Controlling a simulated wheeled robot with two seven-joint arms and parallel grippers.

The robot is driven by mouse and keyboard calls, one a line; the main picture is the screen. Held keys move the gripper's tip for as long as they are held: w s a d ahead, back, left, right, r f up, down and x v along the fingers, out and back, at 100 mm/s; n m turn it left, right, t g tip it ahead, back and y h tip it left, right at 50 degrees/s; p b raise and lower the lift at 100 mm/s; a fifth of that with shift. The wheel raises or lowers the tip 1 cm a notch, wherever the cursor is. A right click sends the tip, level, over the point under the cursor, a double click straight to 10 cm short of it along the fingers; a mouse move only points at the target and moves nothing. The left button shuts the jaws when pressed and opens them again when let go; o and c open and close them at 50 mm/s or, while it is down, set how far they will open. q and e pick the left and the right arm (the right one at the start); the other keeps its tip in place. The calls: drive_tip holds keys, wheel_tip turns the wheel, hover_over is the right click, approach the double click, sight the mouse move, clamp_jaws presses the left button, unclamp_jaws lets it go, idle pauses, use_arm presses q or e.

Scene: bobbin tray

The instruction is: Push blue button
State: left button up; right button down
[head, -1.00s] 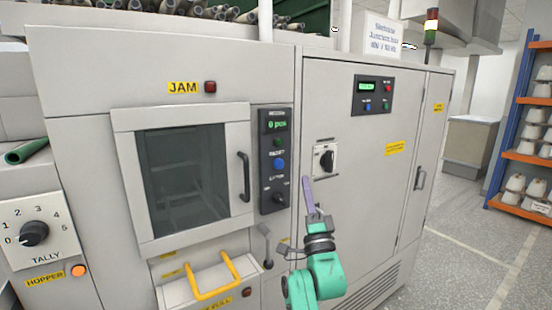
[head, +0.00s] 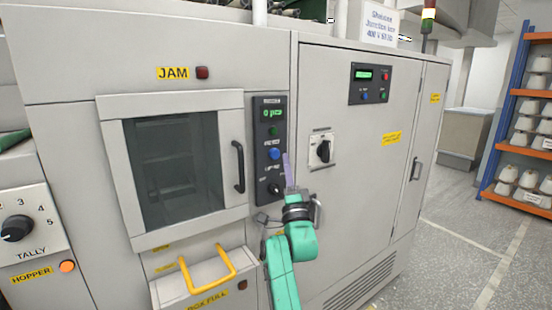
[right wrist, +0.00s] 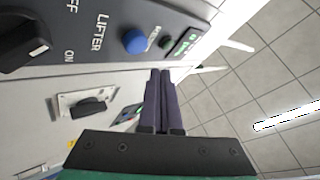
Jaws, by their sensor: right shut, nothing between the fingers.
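The blue button (head: 274,153) sits on the dark vertical control panel (head: 268,112) beside the windowed door, below a green button and above a black knob. It also shows in the right wrist view (right wrist: 135,41), up and to the left of my fingertips. My right gripper (head: 286,157) is shut and empty, its purple fingers pointing up just right of the blue button in the head view. In the right wrist view its fingers (right wrist: 161,72) lie together, and I see no contact with the button. My left gripper is not in view.
A second panel (head: 370,84) with small buttons is on the right cabinet, above a black rotary switch (head: 323,151). A door handle (head: 239,167) stands out left of the control panel. A yellow handle (head: 207,272) projects from the box below. Open floor lies at right.

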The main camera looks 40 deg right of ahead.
sight(277, 150)
drive_tip(key=shift+w+d+f, duration=0.1)
drive_tip(key=shift+w+d, duration=0.05)
drive_tip(key=shift+w, duration=0.5)
drive_tip(key=shift+w+d, duration=0.1)
drive_tip(key=shift+w, duration=0.5)
drive_tip(key=shift+s, duration=0.1)
idle(0.9)
drive_tip(key=shift+w+b, duration=0.3)
drive_tip(key=shift+w, duration=0.2)
drive_tip(key=shift+w+d, duration=0.1)
drive_tip(key=shift+w, duration=0.35)
idle(0.5)
drive_tip(key=shift+s, duration=0.85)
